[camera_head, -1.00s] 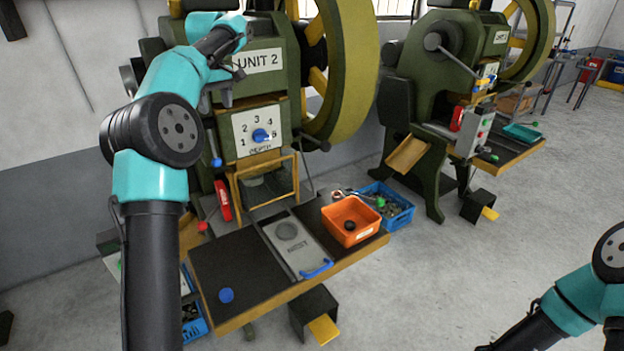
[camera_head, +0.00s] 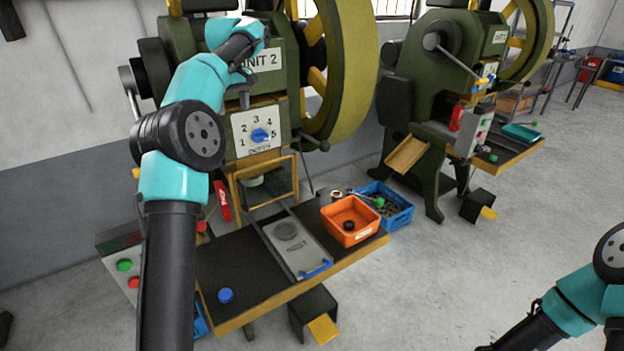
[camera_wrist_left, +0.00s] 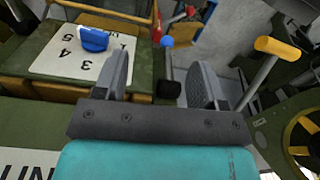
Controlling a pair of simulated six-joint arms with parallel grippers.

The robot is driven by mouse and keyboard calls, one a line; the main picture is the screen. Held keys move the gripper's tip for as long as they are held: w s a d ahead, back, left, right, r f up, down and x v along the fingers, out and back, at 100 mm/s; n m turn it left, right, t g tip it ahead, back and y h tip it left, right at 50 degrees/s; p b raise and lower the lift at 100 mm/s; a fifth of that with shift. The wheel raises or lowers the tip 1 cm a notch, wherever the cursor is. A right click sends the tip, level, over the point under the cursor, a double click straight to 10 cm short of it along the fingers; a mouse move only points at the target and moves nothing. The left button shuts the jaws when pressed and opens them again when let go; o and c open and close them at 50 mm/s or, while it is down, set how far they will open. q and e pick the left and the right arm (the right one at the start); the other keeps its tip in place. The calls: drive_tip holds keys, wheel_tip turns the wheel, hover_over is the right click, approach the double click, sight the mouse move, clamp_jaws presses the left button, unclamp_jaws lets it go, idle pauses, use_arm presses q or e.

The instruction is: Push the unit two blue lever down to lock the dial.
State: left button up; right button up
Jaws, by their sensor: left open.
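The unit two press carries a white numbered plate (camera_head: 243,146) with a blue dial knob (camera_head: 260,135), turned toward the 5. The knob and plate also show in the left wrist view (camera_wrist_left: 95,39). My left gripper (camera_head: 241,82) is in front of the press, above and left of the dial plate. In the left wrist view its jaws (camera_wrist_left: 160,78) are open and empty. The blue lever's ball tip (camera_wrist_left: 167,42) shows beyond and between the fingers, apart from them. My arm hides the lever in the head view. My right gripper is out of frame.
A yellow-handled lever (camera_wrist_left: 277,48) stands right of the fingers in the wrist view. Below the dial is a yellow-framed guard (camera_head: 264,182). The bench (camera_head: 235,262) holds an orange bin (camera_head: 350,232). A large flywheel (camera_head: 352,70) is right of the dial.

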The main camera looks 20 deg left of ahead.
use_arm(q)
drive_tip(key=w+d+f+m, duration=0.4)
drive_tip(key=d+f, duration=0.6)
drive_tip(key=f, duration=0.2)
drive_tip(key=w+d+f+m+t+h, duration=0.1)
drive_tip(key=w+d+f+m, duration=0.2)
drive_tip(key=d+f, duration=0.7)
wheel_tip(320, 180, down, 3)
drive_tip(key=shift+w+d+f+m, duration=0.15)
drive_tip(key=shift+w+d+m, duration=0.2)
drive_tip(key=shift+m, duration=0.85)
drive_tip(key=shift+a, duration=0.1)
